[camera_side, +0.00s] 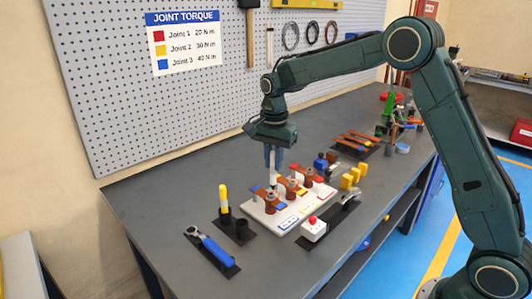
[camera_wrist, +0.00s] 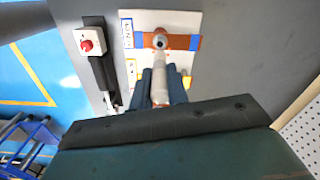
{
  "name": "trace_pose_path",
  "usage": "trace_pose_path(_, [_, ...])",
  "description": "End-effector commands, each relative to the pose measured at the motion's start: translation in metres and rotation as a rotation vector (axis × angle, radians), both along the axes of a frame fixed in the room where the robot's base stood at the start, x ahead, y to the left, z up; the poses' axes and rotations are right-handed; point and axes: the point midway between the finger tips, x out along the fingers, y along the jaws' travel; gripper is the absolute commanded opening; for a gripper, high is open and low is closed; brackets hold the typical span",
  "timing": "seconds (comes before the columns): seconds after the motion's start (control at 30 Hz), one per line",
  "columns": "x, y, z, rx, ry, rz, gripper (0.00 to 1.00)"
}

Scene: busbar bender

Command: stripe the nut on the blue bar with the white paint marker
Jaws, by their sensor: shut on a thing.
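My gripper (camera_side: 273,158) points down over the white board (camera_side: 257,214) and is shut on the white paint marker (camera_side: 273,178). In the wrist view, the marker (camera_wrist: 159,80) runs from between my fingers (camera_wrist: 161,88) towards the nut (camera_wrist: 160,41) on the blue-marked copper bar (camera_wrist: 180,42). Its tip end overlaps the nut's near edge in that view; I cannot tell whether they touch. In the side view, the blue bar (camera_side: 262,191) is the nearest joint on the board, and the marker stands about upright just above or behind it. No stripe can be made out on the nut.
Yellow and red joints (camera_side: 307,174) stand beside the blue one. A yellow marker (camera_side: 223,197) stands in a black holder next to an empty cup (camera_side: 242,229). A blue-handled wrench (camera_side: 213,248) lies in front left. A red-button box (camera_side: 313,230) sits at the board's right.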

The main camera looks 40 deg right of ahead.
Motion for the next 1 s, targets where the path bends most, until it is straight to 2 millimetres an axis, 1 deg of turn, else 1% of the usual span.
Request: trace_pose_path(1.0, [0.0001,0.0000,-0.0055,0.000,0.000,0.000,0.00])
